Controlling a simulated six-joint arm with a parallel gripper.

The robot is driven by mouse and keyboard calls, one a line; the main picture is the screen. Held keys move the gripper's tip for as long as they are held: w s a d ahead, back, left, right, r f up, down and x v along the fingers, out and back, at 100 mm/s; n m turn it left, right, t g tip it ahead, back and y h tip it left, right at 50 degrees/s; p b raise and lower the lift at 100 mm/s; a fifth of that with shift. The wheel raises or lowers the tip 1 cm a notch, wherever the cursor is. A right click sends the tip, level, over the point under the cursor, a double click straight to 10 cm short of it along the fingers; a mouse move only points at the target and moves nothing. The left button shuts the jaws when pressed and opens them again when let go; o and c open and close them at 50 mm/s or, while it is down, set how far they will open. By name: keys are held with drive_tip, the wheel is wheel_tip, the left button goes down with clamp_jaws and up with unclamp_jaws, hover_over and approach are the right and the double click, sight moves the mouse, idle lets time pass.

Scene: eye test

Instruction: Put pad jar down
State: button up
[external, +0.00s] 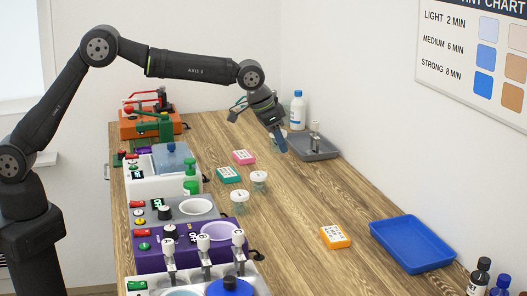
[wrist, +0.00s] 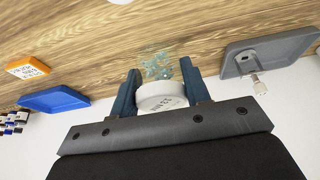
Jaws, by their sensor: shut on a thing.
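In the wrist view, a clear jar with a white, printed lid (wrist: 162,97) and pale blue-green contents sits between the blue fingertips of my gripper (wrist: 160,90). My gripper is shut on it, with the lid facing the camera. In the external view, my gripper (external: 258,127) is above the far part of the wooden table (external: 290,205), left of the grey tray. The held jar is mostly hidden there. Two more white-lidded jars stand on the table, one nearer (external: 239,197) and one farther (external: 259,177). I cannot tell the held jar's exact height.
A grey tray (external: 322,153) holds a small fixture; a white bottle (external: 298,110) stands behind. Pink (external: 243,157), green (external: 229,175) and orange (external: 335,237) blocks lie on the table. A blue tray (external: 412,247) is at right. Devices line the left edge. The middle is clear.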

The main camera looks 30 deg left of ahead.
hover_over(290, 170)
drive_tip(key=s+a, duration=0.1)
drive_tip(key=f, duration=0.7)
drive_tip(key=shift+s, duration=0.2)
drive_tip(key=shift+f, duration=1.95)
drive_tip(key=shift+f, duration=0.2)
drive_tip(key=o, duration=1)
drive_tip(key=shift+r, duration=0.1)
drive_tip(key=shift+r, duration=0.25)
drive_tip(key=v, duration=1.1)
drive_tip(key=shift+s+a+r, duration=0.15)
drive_tip(key=shift+a+r, duration=0.05)
drive_tip(key=shift+r, duration=0.1)
